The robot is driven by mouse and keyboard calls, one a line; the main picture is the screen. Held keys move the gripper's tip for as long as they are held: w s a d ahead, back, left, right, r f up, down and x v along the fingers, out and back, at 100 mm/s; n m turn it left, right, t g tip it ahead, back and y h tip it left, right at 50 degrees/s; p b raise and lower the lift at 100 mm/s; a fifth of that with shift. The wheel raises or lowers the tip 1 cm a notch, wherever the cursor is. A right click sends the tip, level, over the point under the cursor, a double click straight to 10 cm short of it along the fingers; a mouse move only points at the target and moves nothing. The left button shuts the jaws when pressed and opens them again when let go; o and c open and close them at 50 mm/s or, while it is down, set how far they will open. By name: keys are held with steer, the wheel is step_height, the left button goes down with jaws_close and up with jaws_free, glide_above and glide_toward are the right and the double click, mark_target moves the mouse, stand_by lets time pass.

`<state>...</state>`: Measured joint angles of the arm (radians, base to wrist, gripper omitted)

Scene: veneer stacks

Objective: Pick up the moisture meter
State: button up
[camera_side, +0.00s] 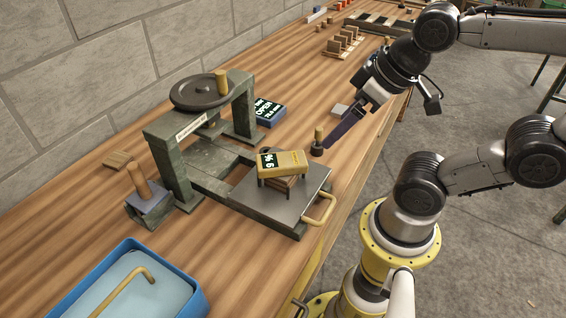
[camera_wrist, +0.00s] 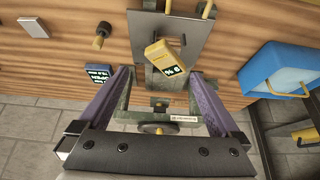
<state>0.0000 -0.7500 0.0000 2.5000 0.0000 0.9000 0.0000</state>
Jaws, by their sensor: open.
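My gripper (camera_side: 333,140) is open and empty, to the right of the meter in the side view, near the small wooden-topped peg. Its purple fingers (camera_wrist: 159,82) stand wide apart in the wrist view. Nothing hides the meter's top in the side view.
A dark press frame with a handwheel (camera_side: 198,92) stands behind the plate. A yellow handle (camera_side: 320,211) sticks out in front. A wooden-topped peg (camera_side: 318,140), a blue display box (camera_side: 268,111) and a blue tray (camera_side: 188,283) stand nearby. Free bench lies toward the back.

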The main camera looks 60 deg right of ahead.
stand_by(0.5)
steer(key=w+r+n+g, duration=0.3)
steer(key=w+r+n, duration=0.1)
steer(key=w+n, duration=0.15)
steer(key=n+g, duration=0.2)
steer(key=g, duration=0.1)
glide_above(282, 160)
step_height(282, 160, down, 3)
step_height(282, 160, down, 13)
steer(key=shift+w, duration=0.1)
jaws_close()
stand_by(0.5)
